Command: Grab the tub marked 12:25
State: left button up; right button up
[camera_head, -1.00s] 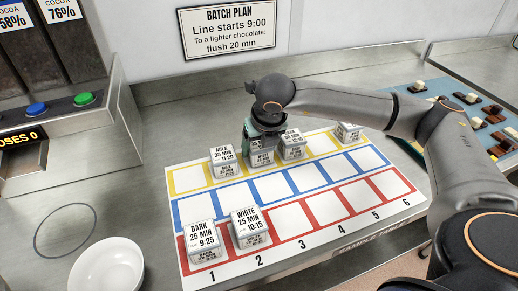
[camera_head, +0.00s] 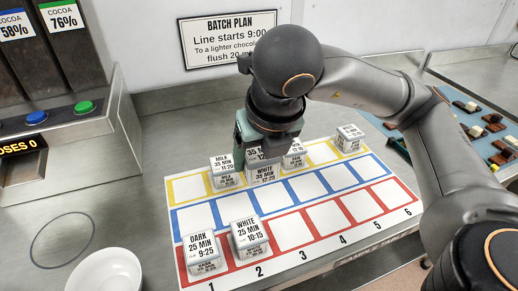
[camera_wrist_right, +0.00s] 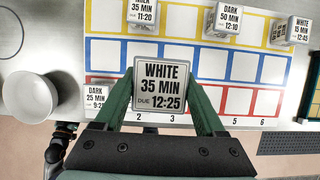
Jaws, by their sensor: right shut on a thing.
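The tub marked 12:25 (camera_wrist_right: 161,87) is a small pale box whose lid reads WHITE 35 MIN DUE 12:25. In the right wrist view it sits between the two green fingers of my right gripper (camera_wrist_right: 163,100), which is shut on it. In the head view my right gripper (camera_head: 268,140) hides most of the tub's lid, and the front face of the tub (camera_head: 264,174) shows below the jaws. The tub appears raised above the board, closer to the camera than the tubs near it. My left gripper is in no view.
The board (camera_head: 334,262) has yellow, blue and red rows. MILK 11:20 (camera_head: 224,169) and DARK 12:10 (camera_head: 295,157) flank the held tub; another tub (camera_head: 349,138) stands far right. DARK 9:25 (camera_head: 202,253) and WHITE 10:15 (camera_head: 248,237) stand in the red row. A bowl (camera_head: 105,274) is front left.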

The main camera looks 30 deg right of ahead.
aim_at(259, 151)
notch_tip(259, 151, up, 7)
jog(key=p, duration=0.5)
jog(key=shift+s+f, duration=0.1)
jog(key=shift+f, duration=0.1)
